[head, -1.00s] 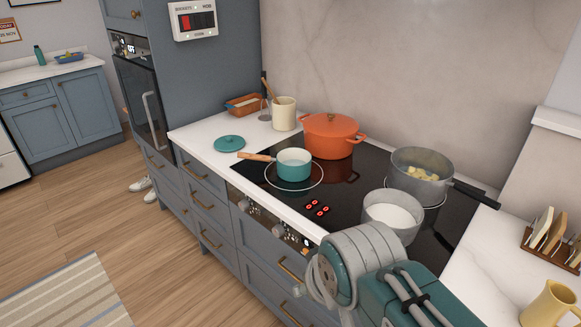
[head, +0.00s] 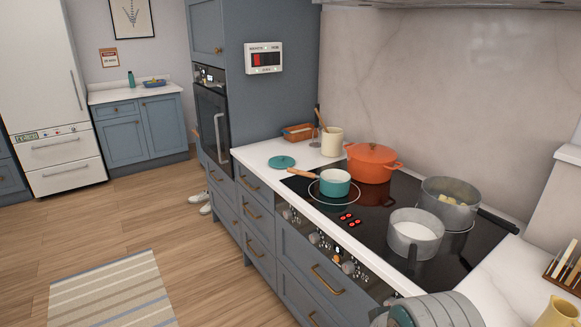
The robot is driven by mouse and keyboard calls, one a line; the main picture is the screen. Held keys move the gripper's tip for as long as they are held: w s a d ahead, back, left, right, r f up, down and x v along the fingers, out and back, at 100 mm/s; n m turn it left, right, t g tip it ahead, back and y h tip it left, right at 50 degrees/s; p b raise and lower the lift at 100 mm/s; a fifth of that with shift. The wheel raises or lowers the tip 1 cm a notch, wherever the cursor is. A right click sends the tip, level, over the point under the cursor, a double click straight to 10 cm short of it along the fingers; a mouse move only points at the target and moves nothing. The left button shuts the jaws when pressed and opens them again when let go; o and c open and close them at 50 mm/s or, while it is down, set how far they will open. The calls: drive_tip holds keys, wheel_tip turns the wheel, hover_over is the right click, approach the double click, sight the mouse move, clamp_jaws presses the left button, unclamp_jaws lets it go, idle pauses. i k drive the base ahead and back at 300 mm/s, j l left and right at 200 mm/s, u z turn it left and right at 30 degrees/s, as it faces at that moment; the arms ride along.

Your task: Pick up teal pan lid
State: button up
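The teal pan lid (head: 282,162) lies flat on the white counter (head: 258,152) left of the hob, with its small knob on top. A teal saucepan (head: 335,183) with a wooden handle stands on the hob close to the lid, its handle pointing left towards it. Part of my arm shows at the bottom right edge, well apart from the lid. My gripper is out of view, so its state is hidden.
An orange casserole (head: 372,163), a grey pan of white contents (head: 415,233) and a grey pan of yellow pieces (head: 451,203) stand on the black hob (head: 375,205). A cream utensil crock (head: 332,142) and a terracotta dish (head: 298,132) stand behind the lid. The wooden floor at left is open.

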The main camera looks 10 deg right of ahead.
sight(277, 162)
drive_tip(key=z, duration=1.4)
drive_tip(key=j+z, duration=0.25)
drive_tip(key=z, duration=0.15)
drive_tip(key=i+j+z, duration=0.1)
drive_tip(key=j+z, duration=0.15)
drive_tip(key=z, duration=0.15)
drive_tip(key=j+z, duration=0.2)
drive_tip(key=z, duration=0.2)
drive_tip(key=k+j, duration=0.1)
drive_tip(key=j, duration=0.6)
drive_tip(key=k+j, duration=0.1)
drive_tip(key=j, duration=0.6)
drive_tip(key=k+j, duration=0.1)
drive_tip(key=j, duration=1.35)
drive_tip(key=k+j, duration=0.15)
drive_tip(key=j, duration=0.55)
drive_tip(key=k+j, duration=0.1)
drive_tip(key=j, duration=0.6)
drive_tip(key=k+j, duration=0.1)
drive_tip(key=j, duration=0.6)
